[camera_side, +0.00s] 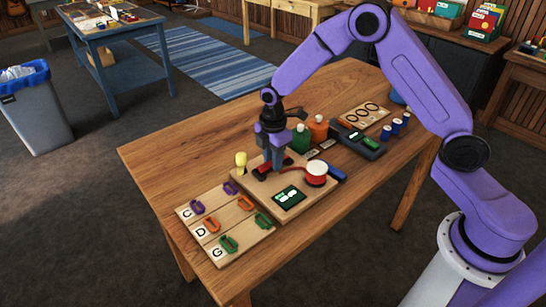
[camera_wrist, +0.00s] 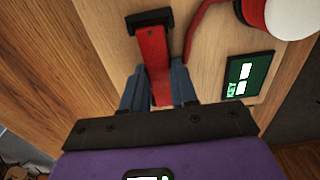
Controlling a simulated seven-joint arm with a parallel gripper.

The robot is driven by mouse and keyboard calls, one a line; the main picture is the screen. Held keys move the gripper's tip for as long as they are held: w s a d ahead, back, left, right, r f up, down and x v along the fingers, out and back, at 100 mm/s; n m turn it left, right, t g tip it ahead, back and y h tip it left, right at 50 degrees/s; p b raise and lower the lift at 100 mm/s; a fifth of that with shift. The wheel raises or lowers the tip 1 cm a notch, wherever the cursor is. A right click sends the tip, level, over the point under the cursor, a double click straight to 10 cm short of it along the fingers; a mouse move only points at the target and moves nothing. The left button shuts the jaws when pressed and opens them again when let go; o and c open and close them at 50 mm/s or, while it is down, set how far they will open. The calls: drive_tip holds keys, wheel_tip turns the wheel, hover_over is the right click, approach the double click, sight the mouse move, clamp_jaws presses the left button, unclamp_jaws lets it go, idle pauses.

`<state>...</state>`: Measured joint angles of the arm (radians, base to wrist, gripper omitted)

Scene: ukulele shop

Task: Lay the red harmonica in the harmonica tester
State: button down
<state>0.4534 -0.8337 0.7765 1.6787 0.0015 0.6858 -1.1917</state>
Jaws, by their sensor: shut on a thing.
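The red harmonica (camera_wrist: 152,48) is between the two blue fingers of my gripper (camera_wrist: 157,88) in the wrist view. Its far end is at a black bracket (camera_wrist: 148,18); I cannot tell whether it rests in it. In the side view only a little of the harmonica (camera_side: 262,170) shows below my gripper (camera_side: 274,164), which points down, shut on it, low over the tester. The harmonica tester (camera_side: 262,190) is a wooden board with a green KEY display (camera_side: 289,198), a red and white round part (camera_side: 316,174) and a red tube. My fingers hide much of the cradle.
A yellow knobbed post (camera_side: 241,161) stands left of my gripper. A board with C, D and G rows (camera_side: 222,240) holds several coloured harmonicas at the front left. Green (camera_side: 300,139) and orange (camera_side: 318,129) bottles stand close behind my gripper. The table's left part is clear.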

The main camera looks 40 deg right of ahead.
drive_tip(key=c, duration=0.8)
unclamp_jaws()
drive_tip(key=shift+r, duration=0.1)
wheel_tip(320, 180, up, 16)
drive_tip(key=s+a+r+m, duration=0.2)
drive_tip(key=s, duration=1.5)
drive_tip(key=s+d+f+m, duration=0.1)
drive_tip(key=s+d, duration=0.1)
drive_tip(key=s, duration=0.3)
drive_tip(key=s+d+f+m, duration=0.1)
drive_tip(key=s+d, duration=0.1)
drive_tip(key=s, duration=0.4)
drive_tip(key=s+d+f+m, duration=0.1)
drive_tip(key=s+d, duration=0.1)
drive_tip(key=s, duration=0.4)
drive_tip(key=shift+s+d, duration=0.1)
